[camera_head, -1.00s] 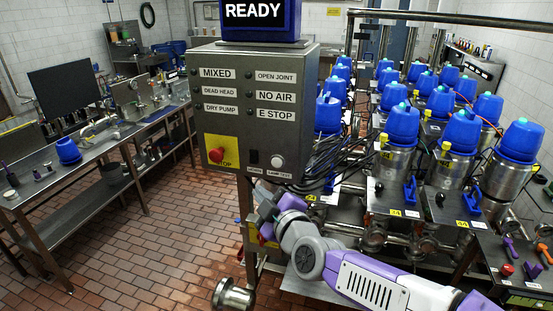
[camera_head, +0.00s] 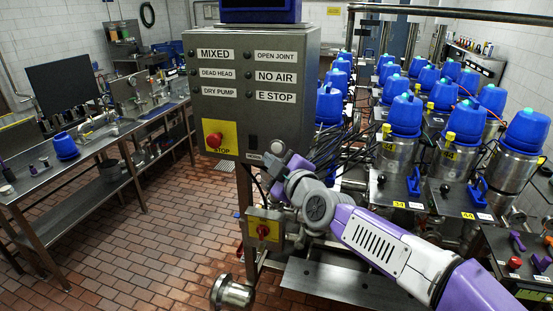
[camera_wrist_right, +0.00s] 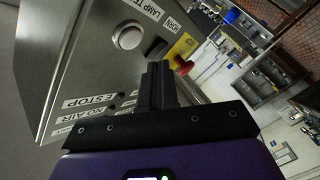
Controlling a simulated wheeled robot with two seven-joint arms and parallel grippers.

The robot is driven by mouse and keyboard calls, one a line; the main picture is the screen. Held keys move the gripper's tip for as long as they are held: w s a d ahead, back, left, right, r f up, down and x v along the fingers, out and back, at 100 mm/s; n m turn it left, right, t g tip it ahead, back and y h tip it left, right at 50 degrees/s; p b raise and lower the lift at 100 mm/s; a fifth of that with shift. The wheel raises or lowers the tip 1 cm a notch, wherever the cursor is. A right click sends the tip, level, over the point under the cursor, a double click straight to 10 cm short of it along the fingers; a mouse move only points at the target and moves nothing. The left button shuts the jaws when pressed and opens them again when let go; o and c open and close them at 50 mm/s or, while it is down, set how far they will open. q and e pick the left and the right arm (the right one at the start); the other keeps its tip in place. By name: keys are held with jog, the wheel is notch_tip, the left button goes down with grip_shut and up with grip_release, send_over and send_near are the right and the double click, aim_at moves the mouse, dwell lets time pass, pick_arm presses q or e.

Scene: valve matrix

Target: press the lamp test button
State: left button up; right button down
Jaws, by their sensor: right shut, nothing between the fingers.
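The lamp test button is a round white button (camera_wrist_right: 127,37) on the grey control panel, beside its "LAMP TEST" label, in the right wrist view. My right gripper (camera_wrist_right: 160,68) is shut and empty. In the wrist view its dark fingertips appear below and right of the button, close to the panel face; I cannot tell whether they touch the panel. My left gripper is not in view.
The control panel (camera_head: 300,110) carries a red emergency stop (camera_head: 214,140) on a yellow plate, left of my gripper. A black switch (camera_wrist_right: 155,48) labelled "HORN" lies near the fingertips. Cables hang at the right. Blue-capped vessels (camera_head: 403,115) stand behind my arm.

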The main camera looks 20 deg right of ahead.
aim_at(277, 148)
jog(key=shift+w+d+b, duration=0.45)
jog(key=shift+w+d, duration=0.2)
jog(key=shift+w, duration=0.3)
jog(key=shift+w, duration=0.1)
dwell(1.4)
jog(key=shift+w+d+b, duration=0.2)
jog(key=shift+w+b, duration=0.1)
jog(key=shift+b, duration=0.05)
jog(key=shift+w+d+b, duration=0.25)
jog(key=shift+w+b, duration=0.05)
jog(key=shift+b, duration=0.15)
dwell(0.5)
dwell(0.3)
jog(key=shift+s+a+r+p, duration=0.1)
jog(key=shift+s+a+p, duration=0.2)
jog(key=shift+p, duration=0.25)
jog(key=shift+s+a, duration=0.15)
jog(key=shift+s, duration=0.25)
jog(key=shift+p, duration=0.3)
